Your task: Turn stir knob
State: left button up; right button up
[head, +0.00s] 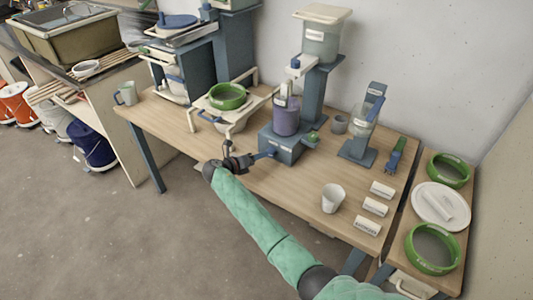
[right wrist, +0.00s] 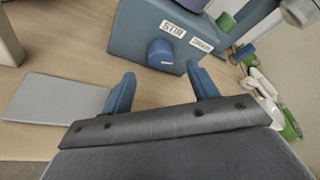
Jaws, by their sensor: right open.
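The stir knob (right wrist: 160,53) is a round blue knob on the front of a blue-grey stirrer base (head: 283,146), below a white label reading STIR. The base stands on the wooden table, with a purple container (head: 286,120) on it. My right gripper (right wrist: 160,88) is open and empty. Its two blue fingers point at the base's front, one either side of the knob's line, and the knob appears a little beyond them. In the head view the right gripper (head: 264,154) is just left of the base, and the knob cannot be made out there. My left gripper is not in view.
A white cup (head: 332,198) and several labelled white blocks (head: 375,206) are on the table's right. A stand with a green ring (head: 227,97) is behind my right gripper. A flat grey plate (right wrist: 58,98) lies left of the fingers in the wrist view. The table's front is mostly clear.

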aim_at(271, 152)
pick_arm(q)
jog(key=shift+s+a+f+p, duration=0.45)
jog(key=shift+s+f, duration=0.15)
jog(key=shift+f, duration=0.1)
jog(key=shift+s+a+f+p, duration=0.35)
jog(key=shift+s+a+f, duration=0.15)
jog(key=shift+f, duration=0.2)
pick_arm(e)
jog(key=shift+x, duration=3.05)
jog(key=c, duration=1)
